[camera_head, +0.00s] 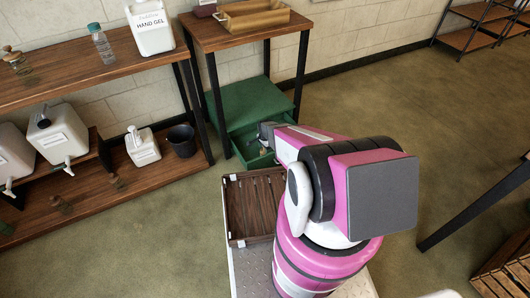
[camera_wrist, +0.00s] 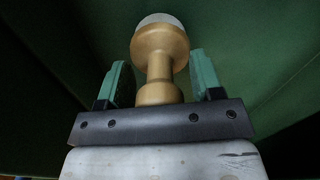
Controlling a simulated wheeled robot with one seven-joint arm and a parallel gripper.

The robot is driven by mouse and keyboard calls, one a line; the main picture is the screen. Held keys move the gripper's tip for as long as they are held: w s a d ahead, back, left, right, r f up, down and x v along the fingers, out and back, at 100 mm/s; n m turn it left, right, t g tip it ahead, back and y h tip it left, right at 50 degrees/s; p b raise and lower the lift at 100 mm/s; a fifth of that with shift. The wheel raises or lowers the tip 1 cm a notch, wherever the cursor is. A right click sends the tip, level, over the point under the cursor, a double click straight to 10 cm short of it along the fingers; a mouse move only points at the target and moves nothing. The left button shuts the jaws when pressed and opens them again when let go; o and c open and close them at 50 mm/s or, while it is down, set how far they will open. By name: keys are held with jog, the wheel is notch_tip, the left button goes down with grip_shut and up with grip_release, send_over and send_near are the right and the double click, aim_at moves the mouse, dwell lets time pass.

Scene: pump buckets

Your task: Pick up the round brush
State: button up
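The round brush (camera_wrist: 160,60) shows in the wrist view, with a tan turned handle, a narrow neck and a pale rounded end. My gripper (camera_wrist: 161,80) has its two green fingers on either side of the brush's neck. A gap shows between each finger and the neck, so the gripper is open and not clamped on it. In the head view my gripper (camera_head: 266,138) is low in an open green drawer (camera_head: 238,147) under the wooden table. The brush cannot be made out clearly there.
The green cabinet (camera_head: 250,101) sits above the drawer, between dark table legs. A wooden tray (camera_head: 252,205) lies on my base. A shelf (camera_head: 75,75) with white containers and a black bucket (camera_head: 182,141) stand at left. Open floor (camera_head: 440,120) lies to the right.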

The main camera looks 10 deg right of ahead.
jog(key=c, duration=0.7)
jog(key=shift+r, duration=0.15)
